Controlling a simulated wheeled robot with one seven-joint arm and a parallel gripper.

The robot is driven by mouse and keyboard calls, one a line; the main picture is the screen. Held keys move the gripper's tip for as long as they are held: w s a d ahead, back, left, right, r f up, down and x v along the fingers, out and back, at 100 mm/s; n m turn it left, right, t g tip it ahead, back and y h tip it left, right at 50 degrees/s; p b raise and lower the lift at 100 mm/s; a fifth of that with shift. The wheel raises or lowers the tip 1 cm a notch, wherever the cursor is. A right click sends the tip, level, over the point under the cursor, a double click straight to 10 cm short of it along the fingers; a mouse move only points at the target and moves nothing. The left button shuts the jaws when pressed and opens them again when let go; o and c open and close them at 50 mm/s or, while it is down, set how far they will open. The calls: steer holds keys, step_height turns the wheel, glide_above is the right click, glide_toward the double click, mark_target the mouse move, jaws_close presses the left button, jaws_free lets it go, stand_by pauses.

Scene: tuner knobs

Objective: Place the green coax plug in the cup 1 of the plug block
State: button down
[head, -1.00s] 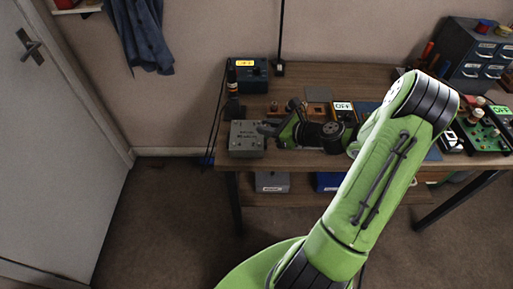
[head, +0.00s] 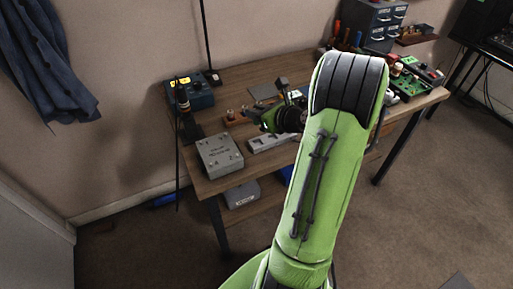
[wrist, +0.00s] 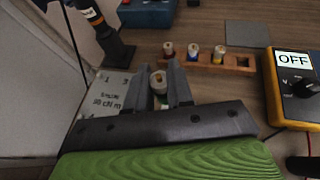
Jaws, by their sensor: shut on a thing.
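My gripper (wrist: 168,88) is shut on the green coax plug (wrist: 158,80), which shows a pale round top and a little green between the fingers. The plug's lower end is hidden. The grey box with numerals near its corners (wrist: 97,108) appears to be the plug block; it lies just left of the fingers in the wrist view, partly hidden by the gripper. In the head view the block (head: 220,155) sits at the table's left front, and my gripper (head: 256,115) is beyond and right of it. The held plug cannot be made out there.
A wooden rack (wrist: 222,65) holds red, blue and yellow-banded plugs, with an empty recess at its right. A yellow meter (wrist: 294,90) stands to the right. A dark stand (wrist: 115,45) and a blue box (wrist: 147,13) are behind the block.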

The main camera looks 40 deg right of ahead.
mark_target(259, 137)
steer(key=f+b, duration=0.2)
steer(key=f, duration=0.3)
steer(key=f+b, duration=0.3)
steer(key=f, duration=0.2)
steer(key=shift+s+d, duration=0.15)
steer(key=shift+d, duration=0.05)
steer(key=shift+f, duration=0.15)
steer(key=c, duration=1)
jaws_free()
